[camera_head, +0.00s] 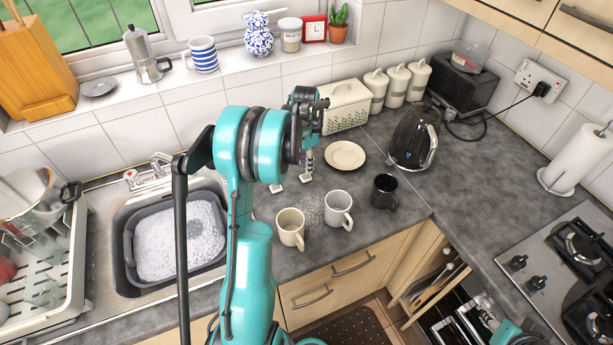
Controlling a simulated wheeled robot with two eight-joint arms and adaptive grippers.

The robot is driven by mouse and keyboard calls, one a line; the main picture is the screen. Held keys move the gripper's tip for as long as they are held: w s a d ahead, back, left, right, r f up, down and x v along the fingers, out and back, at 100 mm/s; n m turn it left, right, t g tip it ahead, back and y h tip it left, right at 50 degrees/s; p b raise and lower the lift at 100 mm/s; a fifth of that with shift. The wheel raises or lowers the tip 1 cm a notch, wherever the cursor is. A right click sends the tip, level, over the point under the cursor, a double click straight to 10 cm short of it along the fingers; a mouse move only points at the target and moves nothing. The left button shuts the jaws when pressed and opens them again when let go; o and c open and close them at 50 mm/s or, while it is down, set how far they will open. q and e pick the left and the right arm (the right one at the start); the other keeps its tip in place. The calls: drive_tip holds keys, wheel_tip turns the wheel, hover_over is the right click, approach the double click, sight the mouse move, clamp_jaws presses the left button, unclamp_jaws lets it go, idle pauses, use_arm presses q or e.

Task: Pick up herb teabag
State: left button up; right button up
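My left arm rises through the middle of the head view and its dark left gripper (307,125) is over the back of the counter, in front of the cream basket. Its fingers are small and partly hidden by the wrist, so I cannot tell whether they are open or shut. Two small pale items that look like teabags or their tags lie on the counter just below it, one to the left (277,188) and one almost under the gripper (306,178). I cannot tell which is the herb teabag.
A cream mug (290,229), white mug (338,210) and black mug (384,191) stand in front. A cream saucer (345,155) and black kettle (414,138) are to the right. The lidded basket (346,106) is behind. The soapy sink basin (178,242) is left.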

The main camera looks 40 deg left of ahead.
use_arm(q)
wheel_tip(320, 180, down, 3)
drive_tip(key=shift+w+f+b, duration=0.1)
drive_tip(key=shift+f+b, duration=0.1)
drive_tip(key=shift+b, duration=0.1)
clamp_jaws()
drive_tip(key=shift+r, duration=0.15)
